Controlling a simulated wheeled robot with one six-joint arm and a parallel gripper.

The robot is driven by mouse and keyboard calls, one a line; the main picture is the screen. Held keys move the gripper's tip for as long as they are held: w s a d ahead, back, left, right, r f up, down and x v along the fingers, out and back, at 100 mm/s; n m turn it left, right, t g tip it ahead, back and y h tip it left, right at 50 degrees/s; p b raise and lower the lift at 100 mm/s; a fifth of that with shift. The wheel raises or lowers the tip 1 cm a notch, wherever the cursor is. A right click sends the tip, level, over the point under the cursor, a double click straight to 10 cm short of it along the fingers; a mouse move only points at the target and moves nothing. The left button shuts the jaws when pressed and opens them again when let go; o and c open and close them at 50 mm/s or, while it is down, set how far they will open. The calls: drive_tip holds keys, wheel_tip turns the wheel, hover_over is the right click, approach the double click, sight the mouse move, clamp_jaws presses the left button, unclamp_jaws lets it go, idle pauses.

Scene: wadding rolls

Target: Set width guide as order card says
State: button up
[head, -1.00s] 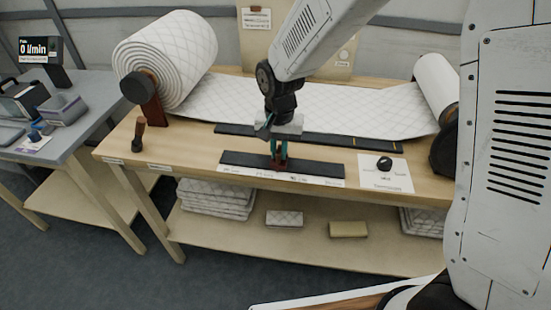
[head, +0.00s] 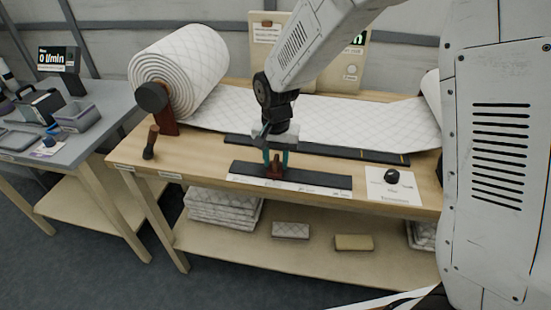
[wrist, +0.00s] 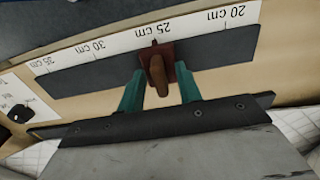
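The width guide is a dark red slider with a brown upright handle (wrist: 157,75); it also shows in the head view (head: 275,168). It sits on a dark rail (head: 325,182) along the bench's front edge. In the wrist view the white scale (wrist: 130,40) reads 20 to 35 cm, and the slider's tip is near the 25 cm label, slightly toward 30. My gripper (wrist: 160,85) is open, with one teal finger on each side of the handle and gaps between. A card (head: 267,33) on the back board is too small to read.
A large quilted wadding roll (head: 180,75) stands at the bench's left, its sheet (head: 330,120) running right behind the rail. A black knob (head: 392,177) sits on a white plate at right. A brown handle (head: 151,142) stands at left. My arm partly hides the back board (head: 347,72).

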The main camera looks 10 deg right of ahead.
sight(276, 158)
wheel_tip(276, 158, up, 8)
drive_tip(key=shift+f, duration=0.1)
idle(0.4)
